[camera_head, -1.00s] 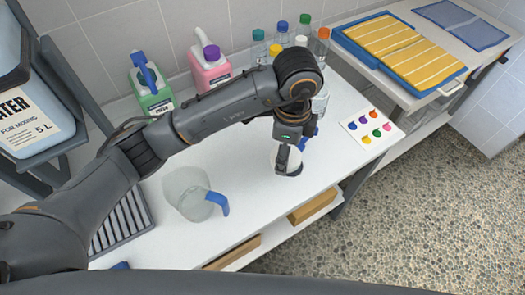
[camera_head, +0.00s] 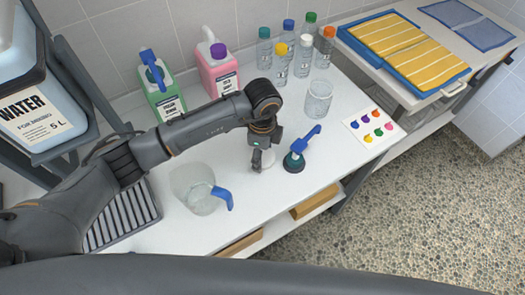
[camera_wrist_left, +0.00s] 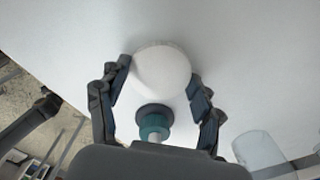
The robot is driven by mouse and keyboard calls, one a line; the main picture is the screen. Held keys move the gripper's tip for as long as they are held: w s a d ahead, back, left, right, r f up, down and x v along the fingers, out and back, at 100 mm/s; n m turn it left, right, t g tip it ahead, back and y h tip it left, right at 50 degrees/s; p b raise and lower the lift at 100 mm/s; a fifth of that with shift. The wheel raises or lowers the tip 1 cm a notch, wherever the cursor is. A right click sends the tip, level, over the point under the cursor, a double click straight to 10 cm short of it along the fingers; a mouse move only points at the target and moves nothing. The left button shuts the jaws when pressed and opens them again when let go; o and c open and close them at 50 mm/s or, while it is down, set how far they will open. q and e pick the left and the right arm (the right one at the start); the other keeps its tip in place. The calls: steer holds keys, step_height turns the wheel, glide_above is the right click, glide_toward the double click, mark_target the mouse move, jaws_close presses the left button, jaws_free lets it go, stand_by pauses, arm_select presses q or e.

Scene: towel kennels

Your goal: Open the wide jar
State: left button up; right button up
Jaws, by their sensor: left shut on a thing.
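A wide clear glass jar (camera_head: 318,99) stands upright on the white bench; its top looks uncovered. It also shows in the left wrist view (camera_wrist_left: 258,150) at the lower right. My left gripper (camera_head: 258,164) is left of the jar and nearer the bench's front edge. In the left wrist view, its two fingers (camera_wrist_left: 160,90) are shut on a round white lid (camera_wrist_left: 160,70). The lid (camera_head: 267,158) is partly hidden by the gripper in the head view. I cannot tell whether the lid touches the bench. My right gripper is out of view.
A blue-handled tool with a teal base (camera_head: 294,162) stands just right of the gripper. A clear jug (camera_head: 195,190) is to its left. Several capped bottles (camera_head: 282,62) and green (camera_head: 165,100) and pink (camera_head: 217,75) canisters stand behind. A colour-spot card (camera_head: 374,128) lies at right.

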mark_target(263, 157)
arm_select(q)
steer(key=shift+f, duration=0.1)
steer(key=o, duration=1.3)
steer(key=shift+c, duration=0.2)
steer(key=shift+r, duration=0.25)
steer(key=shift+w+r, duration=0.1)
steer(key=shift+r, duration=0.2)
step_height(263, 157, up, 11)
steer(key=b, duration=0.1)
steer(key=shift+b, duration=0.35)
